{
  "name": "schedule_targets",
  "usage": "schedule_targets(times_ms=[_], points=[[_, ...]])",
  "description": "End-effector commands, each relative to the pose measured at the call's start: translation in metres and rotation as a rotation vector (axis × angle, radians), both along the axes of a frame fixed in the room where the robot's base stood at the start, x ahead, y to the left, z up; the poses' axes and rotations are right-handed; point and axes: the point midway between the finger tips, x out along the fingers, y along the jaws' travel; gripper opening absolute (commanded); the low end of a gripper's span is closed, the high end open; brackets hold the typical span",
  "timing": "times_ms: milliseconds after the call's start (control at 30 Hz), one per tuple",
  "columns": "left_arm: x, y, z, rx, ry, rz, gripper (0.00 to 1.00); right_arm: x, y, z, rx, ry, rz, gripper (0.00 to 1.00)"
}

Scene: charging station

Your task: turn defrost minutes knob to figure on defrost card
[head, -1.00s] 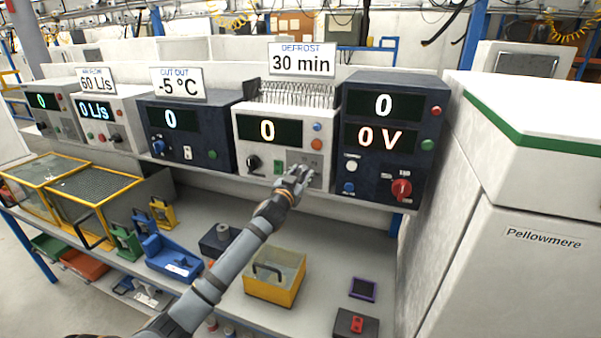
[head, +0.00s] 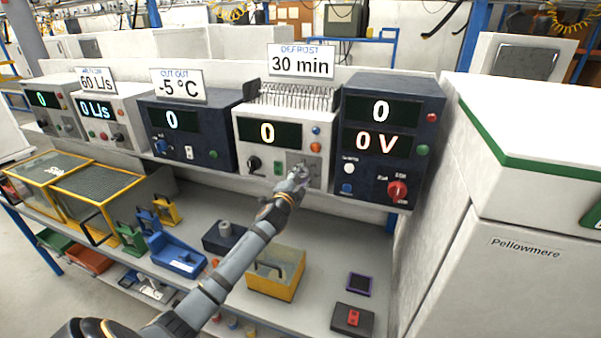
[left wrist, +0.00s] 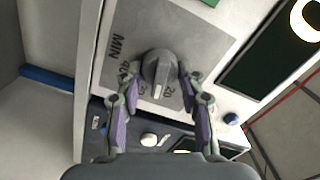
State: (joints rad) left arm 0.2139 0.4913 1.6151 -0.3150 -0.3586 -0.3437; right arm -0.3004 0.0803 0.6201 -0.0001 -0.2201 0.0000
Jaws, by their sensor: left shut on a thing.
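The defrost card (head: 300,61) reads 30 min. It stands above a white unit (head: 238,130) whose display (head: 267,132) shows 0. In the left wrist view the grey minutes knob (left wrist: 157,66) sits on a grey plate marked MIN, with 40 and 20 legible and other figures partly covered. A pale pointer mark on the knob faces the bottom of that view, near the 20 side. My left gripper (left wrist: 159,76) is shut on the knob, one finger on each side. In the head view my left gripper (head: 297,178) hides the knob. My right gripper is not in view.
The same unit has a black knob (head: 254,163) and a green switch (head: 278,168) left of my gripper. A dark unit with a red knob (head: 397,191) stands close on the right.

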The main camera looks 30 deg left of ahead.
Motion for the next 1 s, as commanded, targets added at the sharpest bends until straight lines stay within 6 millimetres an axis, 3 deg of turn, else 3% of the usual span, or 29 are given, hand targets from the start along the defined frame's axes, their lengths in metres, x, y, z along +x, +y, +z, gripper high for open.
schedule_targets(times_ms=[500,1000], points=[[0.0,-0.001,0.0,0.323,0.077,-0.001,0.07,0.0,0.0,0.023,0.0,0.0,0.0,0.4],[0.0,-0.001,-0.002,0.389,0.093,-0.001,0.07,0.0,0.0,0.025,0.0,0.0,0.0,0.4]])
